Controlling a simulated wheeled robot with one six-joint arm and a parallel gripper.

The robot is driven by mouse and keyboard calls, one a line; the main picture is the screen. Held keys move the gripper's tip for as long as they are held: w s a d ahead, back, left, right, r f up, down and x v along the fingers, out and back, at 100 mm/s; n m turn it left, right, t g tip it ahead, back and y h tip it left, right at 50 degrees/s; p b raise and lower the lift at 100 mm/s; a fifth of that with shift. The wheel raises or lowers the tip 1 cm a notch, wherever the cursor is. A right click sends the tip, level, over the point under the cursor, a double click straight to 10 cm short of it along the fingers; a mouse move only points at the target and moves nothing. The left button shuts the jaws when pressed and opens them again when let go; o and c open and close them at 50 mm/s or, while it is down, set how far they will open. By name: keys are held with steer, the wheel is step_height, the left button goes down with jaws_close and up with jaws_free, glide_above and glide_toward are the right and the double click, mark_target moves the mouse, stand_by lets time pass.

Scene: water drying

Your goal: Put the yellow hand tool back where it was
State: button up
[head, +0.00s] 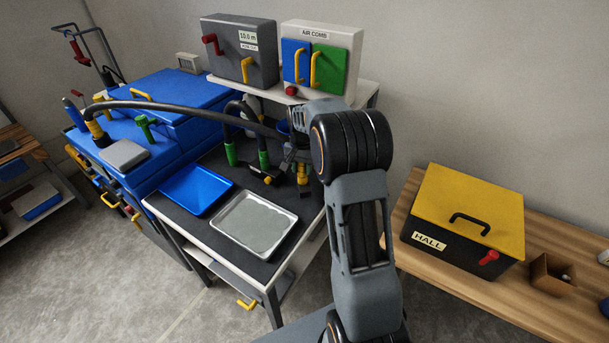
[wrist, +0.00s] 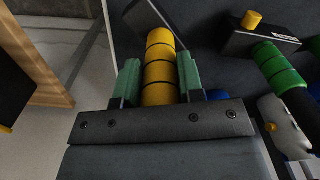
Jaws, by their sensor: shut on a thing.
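The yellow hand tool (wrist: 160,82) shows in the wrist view as a ridged yellow handle with dark rings. My gripper (wrist: 158,62) is shut on it, with a green-padded finger against each side. The tool's far end meets a dark flat piece; I cannot tell whether that piece belongs to the tool. In the head view the yellow handle (head: 302,167) shows small above the dark worktop, at its right part near the back. My arm partly hides this area, and I cannot tell whether the tool touches the worktop.
A dark block with a yellow knob (wrist: 254,20) and a green-ringed hose handle (wrist: 272,62) are close on the right in the wrist view. A blue tray (head: 196,190) and a metal tray (head: 254,222) lie on the worktop. A yellow-lidded box (head: 465,210) stands on a wooden bench.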

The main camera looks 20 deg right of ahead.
steer(key=shift+d+f, duration=0.25)
steer(key=shift+f, duration=0.65)
steer(key=shift+d+f, duration=0.25)
steer(key=shift+f, duration=0.95)
steer(key=shift+f, duration=0.1)
steer(key=o, duration=0.9)
